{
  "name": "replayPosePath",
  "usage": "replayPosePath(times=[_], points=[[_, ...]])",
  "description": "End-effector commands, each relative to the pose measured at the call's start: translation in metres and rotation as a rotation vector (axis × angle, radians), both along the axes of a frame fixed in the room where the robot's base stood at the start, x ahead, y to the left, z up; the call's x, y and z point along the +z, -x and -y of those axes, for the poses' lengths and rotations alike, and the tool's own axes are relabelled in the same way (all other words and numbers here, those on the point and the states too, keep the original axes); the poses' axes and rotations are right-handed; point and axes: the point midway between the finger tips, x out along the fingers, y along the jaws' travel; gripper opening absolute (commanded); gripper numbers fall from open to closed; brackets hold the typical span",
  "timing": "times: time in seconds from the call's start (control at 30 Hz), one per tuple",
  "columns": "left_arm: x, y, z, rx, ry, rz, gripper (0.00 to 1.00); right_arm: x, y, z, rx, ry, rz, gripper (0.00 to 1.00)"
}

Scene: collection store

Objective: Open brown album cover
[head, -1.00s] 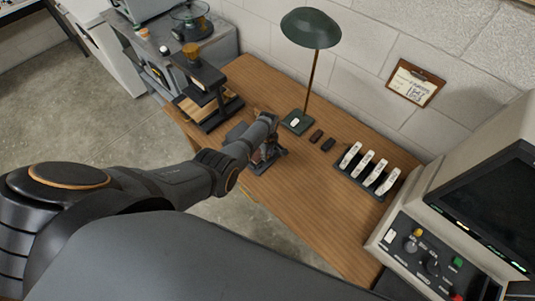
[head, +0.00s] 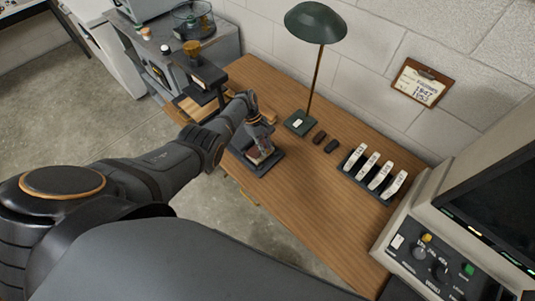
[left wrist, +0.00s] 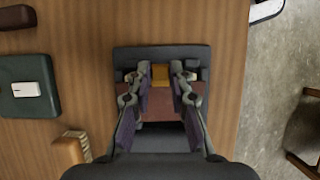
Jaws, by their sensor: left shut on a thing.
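The brown album (left wrist: 158,103) lies on a dark grey stand (left wrist: 225,62) on the wooden desk. In the left wrist view its reddish-brown surface and an ochre patch (left wrist: 160,74) show between the fingers of my left gripper (left wrist: 161,80). The album also shows in the head view (head: 262,154), below my left gripper (head: 260,124), on the same stand (head: 262,171). The fingers stand apart at either side of the cover and are shut on it. The cover's angle is hard to tell, and my gripper hides part of it. My right gripper is not in view.
A green lamp (head: 316,23), two small dark objects (head: 326,142) and a rack of several white pieces (head: 375,170) stand on the desk (head: 300,220). A dark stand (head: 206,80) is at the left; a console (head: 440,245) is at the right.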

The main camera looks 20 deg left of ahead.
Motion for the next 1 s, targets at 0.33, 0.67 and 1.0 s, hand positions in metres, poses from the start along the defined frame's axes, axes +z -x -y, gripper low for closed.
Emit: replayPosePath(times=[0.33,0.67,1.0], points=[[0.006,-0.004,-0.009,0.001,0.142,-0.053,0.00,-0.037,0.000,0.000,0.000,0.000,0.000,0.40],[0.011,-0.004,-0.011,-0.001,0.170,-0.063,0.00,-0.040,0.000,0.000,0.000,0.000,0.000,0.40],[0.011,-0.004,-0.011,0.000,0.168,-0.064,0.35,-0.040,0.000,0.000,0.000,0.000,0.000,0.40]])
